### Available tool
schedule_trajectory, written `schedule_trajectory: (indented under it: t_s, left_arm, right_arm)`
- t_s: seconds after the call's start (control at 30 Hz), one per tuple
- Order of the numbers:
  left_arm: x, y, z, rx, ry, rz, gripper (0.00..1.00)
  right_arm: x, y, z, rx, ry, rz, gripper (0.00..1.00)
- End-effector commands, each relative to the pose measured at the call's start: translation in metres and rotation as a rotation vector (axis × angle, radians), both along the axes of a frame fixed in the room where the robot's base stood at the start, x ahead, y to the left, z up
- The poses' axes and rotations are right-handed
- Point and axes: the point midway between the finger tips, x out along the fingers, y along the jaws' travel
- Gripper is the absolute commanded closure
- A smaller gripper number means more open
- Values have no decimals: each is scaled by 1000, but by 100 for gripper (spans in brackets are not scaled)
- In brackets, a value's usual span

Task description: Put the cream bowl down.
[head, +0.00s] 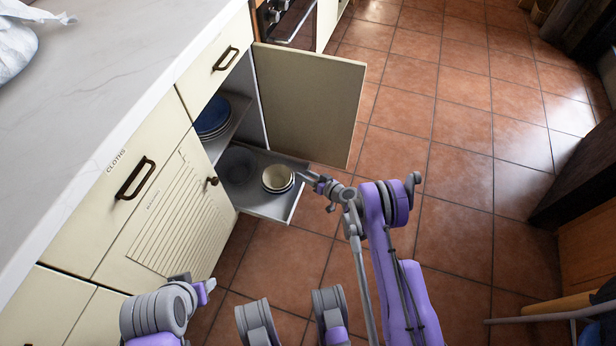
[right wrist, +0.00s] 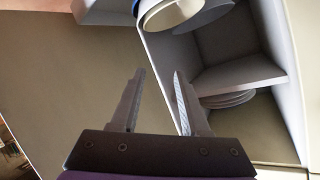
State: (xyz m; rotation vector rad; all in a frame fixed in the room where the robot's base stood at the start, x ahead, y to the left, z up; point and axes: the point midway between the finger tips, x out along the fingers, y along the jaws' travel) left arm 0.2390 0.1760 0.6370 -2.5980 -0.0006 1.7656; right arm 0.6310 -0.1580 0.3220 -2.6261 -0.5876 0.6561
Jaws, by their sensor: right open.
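The cream bowl (head: 277,177) stands upright on the bottom shelf (head: 264,207) of the open cabinet, near its front edge. A darker rim shows under it; I cannot tell if that is another bowl. The bowl also shows at the top of the right wrist view (right wrist: 172,13), partly cut off. My right gripper (head: 308,178) is just right of the bowl, outside the shelf edge. In the right wrist view its two fingers (right wrist: 158,74) are apart with nothing between them. My left arm shows at the lower left, but its jaws do not show clearly.
The open cabinet door (head: 310,100) stands out behind the right gripper. Dark dishes (head: 237,165) sit left of the bowl, and blue plates (head: 213,117) are on the upper shelf. The marble worktop (head: 100,70) is above left. Tiled floor (head: 450,120) is clear to the right.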

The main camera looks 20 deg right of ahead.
Motion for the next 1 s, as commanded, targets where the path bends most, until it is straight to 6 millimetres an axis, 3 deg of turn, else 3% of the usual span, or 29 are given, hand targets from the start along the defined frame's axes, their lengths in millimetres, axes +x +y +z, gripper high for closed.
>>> schedule_trajectory:
  t_s: [0.23,0.37,0.53,0.67,0.87,1.0]
  left_arm:
    - [0,0,0,0,0,0,50]
    - [0,0,0,0,0,0,50]
    - [0,0,0,0,0,0,50]
    - [0,0,0,0,0,0,50]
    - [0,0,0,0,0,0,50]
    - [0,0,0,0,0,0,50]
  right_arm:
    - [1,1,3,-1,2,1,54]
    - [4,5,23,-12,23,13,54]
    - [5,16,85,-52,102,43,54]
    - [-9,26,138,-94,176,63,54]
    - [-52,34,210,-164,292,74,54]
    - [-97,36,252,-219,371,69,54]
